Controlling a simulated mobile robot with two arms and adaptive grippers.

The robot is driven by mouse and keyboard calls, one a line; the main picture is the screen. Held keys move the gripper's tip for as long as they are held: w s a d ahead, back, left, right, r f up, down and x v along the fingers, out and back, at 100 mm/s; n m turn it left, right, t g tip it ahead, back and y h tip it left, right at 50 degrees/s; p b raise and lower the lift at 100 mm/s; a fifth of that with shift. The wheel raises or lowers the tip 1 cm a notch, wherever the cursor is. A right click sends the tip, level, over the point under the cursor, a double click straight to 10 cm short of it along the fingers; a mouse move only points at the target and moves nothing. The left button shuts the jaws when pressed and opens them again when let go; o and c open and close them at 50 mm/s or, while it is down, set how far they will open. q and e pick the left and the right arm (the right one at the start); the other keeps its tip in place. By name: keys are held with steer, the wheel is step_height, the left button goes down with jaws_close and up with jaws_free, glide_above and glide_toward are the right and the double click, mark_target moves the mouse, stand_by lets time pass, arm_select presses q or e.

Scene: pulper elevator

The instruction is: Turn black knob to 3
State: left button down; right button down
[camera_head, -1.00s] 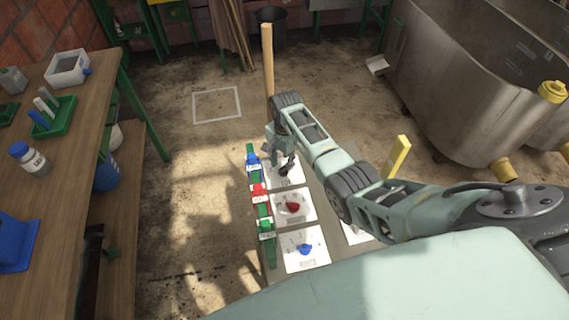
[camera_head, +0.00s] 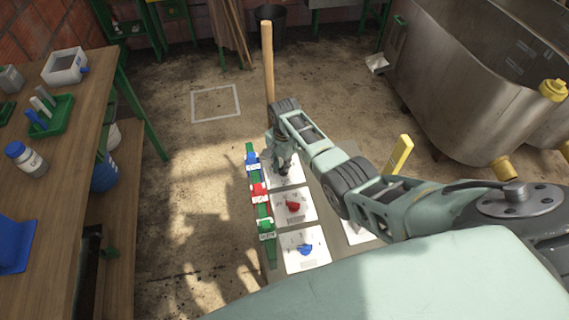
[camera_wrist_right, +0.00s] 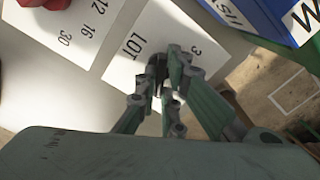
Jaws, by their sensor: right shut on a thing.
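The black knob (camera_wrist_right: 157,68) is on a white dial plate marked "LOT", with a "3" printed beside it, in the right wrist view. It is largely covered by the fingers, and I cannot tell its exact setting. My right gripper (camera_wrist_right: 172,82) is shut on the knob. In the head view, my right gripper (camera_head: 283,166) reaches down onto the farthest dial plate (camera_head: 293,180) on the panel and hides the knob there. My left gripper is not in view.
A red knob (camera_head: 293,207) and a blue knob (camera_head: 305,250) are on nearer plates. A green rail with blue, red and green labelled blocks (camera_head: 258,190) runs along the panel's left edge. A wooden pole (camera_head: 267,60) stands behind. A workbench (camera_head: 75,130) is at left, metal tanks (camera_head: 460,100) at right.

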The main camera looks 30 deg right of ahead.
steer(key=n+p, duration=0.1)
steer(key=n, duration=1)
steer(key=shift+w+a+n+p, duration=0.15)
steer(key=shift+n+p, duration=0.15)
steer(key=shift+p, duration=0.05)
steer(key=n, duration=0.6)
steer(key=shift+a, duration=0.15)
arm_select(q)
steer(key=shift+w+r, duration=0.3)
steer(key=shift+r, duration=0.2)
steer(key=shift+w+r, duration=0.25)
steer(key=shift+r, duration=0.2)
arm_select(e)
steer(key=n, duration=0.6)
steer(key=shift+a, duration=0.1)
steer(key=c, duration=1.9)
jaws_free()
steer(key=shift+o, duration=0.2)
